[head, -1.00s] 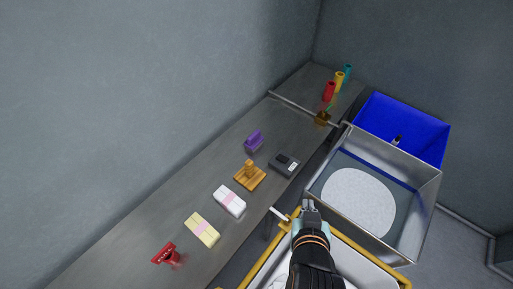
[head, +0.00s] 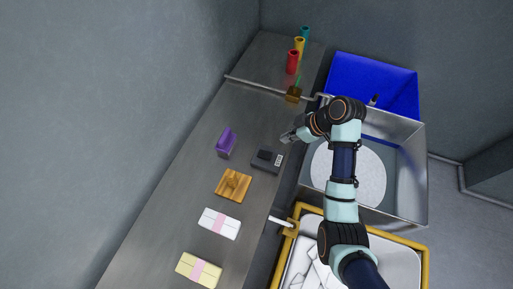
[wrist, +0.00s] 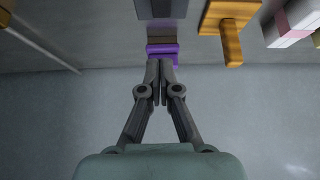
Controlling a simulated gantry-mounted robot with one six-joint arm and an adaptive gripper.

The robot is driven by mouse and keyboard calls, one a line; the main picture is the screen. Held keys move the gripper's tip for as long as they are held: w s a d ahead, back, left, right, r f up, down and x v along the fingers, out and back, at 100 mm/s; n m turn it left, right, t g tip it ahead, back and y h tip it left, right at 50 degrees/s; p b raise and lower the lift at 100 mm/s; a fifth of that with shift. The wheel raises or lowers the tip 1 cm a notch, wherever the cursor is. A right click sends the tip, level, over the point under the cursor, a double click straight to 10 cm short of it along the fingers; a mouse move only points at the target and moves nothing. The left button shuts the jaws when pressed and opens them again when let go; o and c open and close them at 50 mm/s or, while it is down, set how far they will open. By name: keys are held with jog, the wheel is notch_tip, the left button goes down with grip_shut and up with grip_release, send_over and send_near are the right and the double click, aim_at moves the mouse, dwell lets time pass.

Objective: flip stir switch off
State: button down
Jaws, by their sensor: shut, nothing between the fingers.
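A small dark grey box (head: 267,160) with a black part and a light patterned patch on top lies on the steel counter in the head view. It looks like the switch unit, but the position of any switch is too small to tell. My gripper (head: 287,137) is just beyond the box, toward its upper right, apart from it. In the wrist view my gripper (wrist: 160,66) is shut and empty, its fingertips together. A grey box (wrist: 160,9) shows at that view's top edge, cut off, with the purple holder (wrist: 163,53) near the fingertips.
On the counter (head: 190,180) stand a wooden piece (head: 233,184) and wrapped bundles, one white (head: 219,223), one yellow (head: 198,270). A rail (head: 255,87) crosses the counter farther back, before coloured cylinders (head: 293,62). A steel basin (head: 410,190) and blue bin (head: 372,82) are at right.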

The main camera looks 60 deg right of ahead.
jog(key=shift+s+a, duration=0.1)
jog(key=b, duration=0.3)
send_over(266, 153)
jog(key=s, duration=0.1)
notch_tip(266, 153, down, 8)
jog(key=shift+s+f, duration=0.15)
jog(key=shift+f, duration=0.1)
jog(key=f, duration=0.3)
jog(key=shift+s+f, duration=0.15)
jog(key=shift+s, duration=0.2)
jog(key=shift+f, duration=0.25)
